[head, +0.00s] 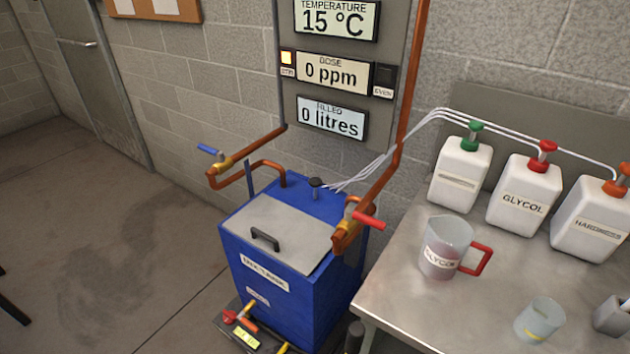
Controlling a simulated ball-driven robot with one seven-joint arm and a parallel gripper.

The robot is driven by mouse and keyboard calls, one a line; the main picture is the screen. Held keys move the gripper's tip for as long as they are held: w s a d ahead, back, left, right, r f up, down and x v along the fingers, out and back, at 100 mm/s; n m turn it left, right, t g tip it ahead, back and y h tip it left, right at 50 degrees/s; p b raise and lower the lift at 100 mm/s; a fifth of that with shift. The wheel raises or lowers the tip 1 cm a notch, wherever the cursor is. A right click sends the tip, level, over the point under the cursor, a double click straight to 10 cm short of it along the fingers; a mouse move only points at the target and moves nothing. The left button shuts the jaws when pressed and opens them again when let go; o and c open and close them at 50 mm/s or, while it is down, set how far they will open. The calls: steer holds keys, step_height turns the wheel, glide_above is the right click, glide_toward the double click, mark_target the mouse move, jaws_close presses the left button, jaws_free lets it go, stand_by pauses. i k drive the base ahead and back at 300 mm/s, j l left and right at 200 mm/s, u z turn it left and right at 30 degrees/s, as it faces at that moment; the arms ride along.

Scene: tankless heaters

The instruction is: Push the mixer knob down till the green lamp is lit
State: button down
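On the wall panel, a lamp labelled STIR (287,57) glows pale yellow. A lamp labelled EVEN (384,76) on the right of the panel is dark. No lamp glows green. The displays read 15 °C, 0 ppm and 0 litres. My gripper is not in view, so its place relative to the knob cannot be told.
Copper pipes with a blue-handled valve (210,150) and a red-handled valve (368,221) flank the tank top. The tank lid (275,232) is closed. A metal bench (400,308) at right holds white jugs, a glycol pitcher (445,248) and a beaker (540,318). Floor at left is mostly clear.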

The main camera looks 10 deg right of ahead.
mark_target(314, 182)
steer(key=i+j+u, duration=0.95)
steer(key=i+j+z, duration=0.15)
steer(key=z, duration=0.2)
steer(key=i+j+z, duration=0.4)
steer(key=z, duration=0.3)
steer(key=i+j+z, duration=0.15)
steer(key=z, duration=0.25)
steer(key=i+j+z, duration=0.2)
steer(key=z, duration=0.2)
